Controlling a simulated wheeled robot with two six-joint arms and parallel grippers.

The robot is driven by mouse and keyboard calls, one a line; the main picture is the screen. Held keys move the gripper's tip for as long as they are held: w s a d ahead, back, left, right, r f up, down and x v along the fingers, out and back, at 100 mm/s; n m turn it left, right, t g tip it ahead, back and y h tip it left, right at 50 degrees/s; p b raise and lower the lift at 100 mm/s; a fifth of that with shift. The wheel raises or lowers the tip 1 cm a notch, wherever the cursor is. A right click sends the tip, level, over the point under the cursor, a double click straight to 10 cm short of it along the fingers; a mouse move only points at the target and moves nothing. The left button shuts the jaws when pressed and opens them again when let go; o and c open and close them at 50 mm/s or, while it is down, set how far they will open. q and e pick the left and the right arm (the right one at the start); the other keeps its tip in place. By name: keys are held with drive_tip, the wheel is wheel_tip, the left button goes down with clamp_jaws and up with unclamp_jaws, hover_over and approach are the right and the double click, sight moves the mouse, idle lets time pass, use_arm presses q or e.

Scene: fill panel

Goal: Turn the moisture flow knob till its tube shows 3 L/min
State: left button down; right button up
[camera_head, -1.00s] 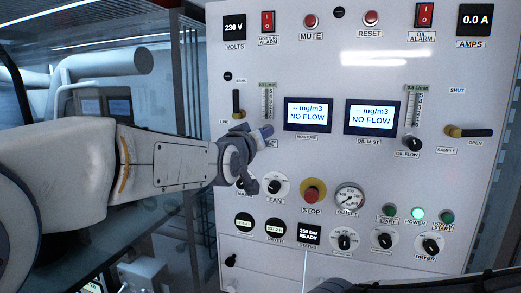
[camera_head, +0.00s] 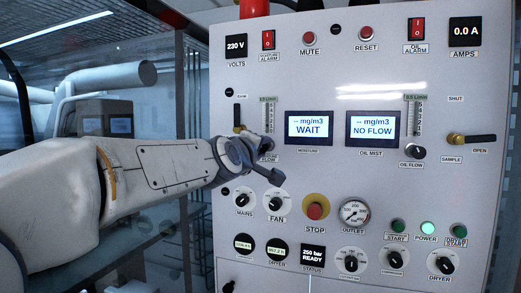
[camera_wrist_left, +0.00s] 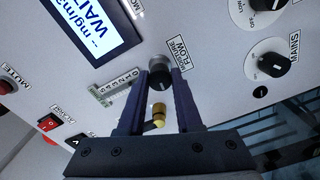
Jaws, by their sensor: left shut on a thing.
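The moisture flow knob (camera_wrist_left: 160,72) is dark with a lighter round end and sits between my left fingertips in the left wrist view. My left gripper (camera_wrist_left: 161,82) is shut on it, one finger on each side. In the head view my left gripper (camera_head: 262,160) is against the panel and hides most of the knob. The moisture flow tube (camera_head: 268,117) stands just above, and its scale (camera_wrist_left: 117,86) shows beside the fingers in the wrist view. The level in it is too small to read. The moisture display (camera_head: 309,128) reads WAIT. My right gripper is out of view.
A brass valve handle (camera_wrist_left: 158,112) shows between my left fingers, nearer the palm. The mains knob (camera_head: 243,200) and fan knob (camera_head: 274,202) lie below my gripper. The oil flow knob (camera_head: 415,151) and red stop button (camera_head: 315,211) are farther right.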

use_arm(q)
drive_tip(key=shift+s+d+r, duration=0.1)
drive_tip(key=shift+d+r, duration=0.1)
drive_tip(key=shift+r, duration=0.15)
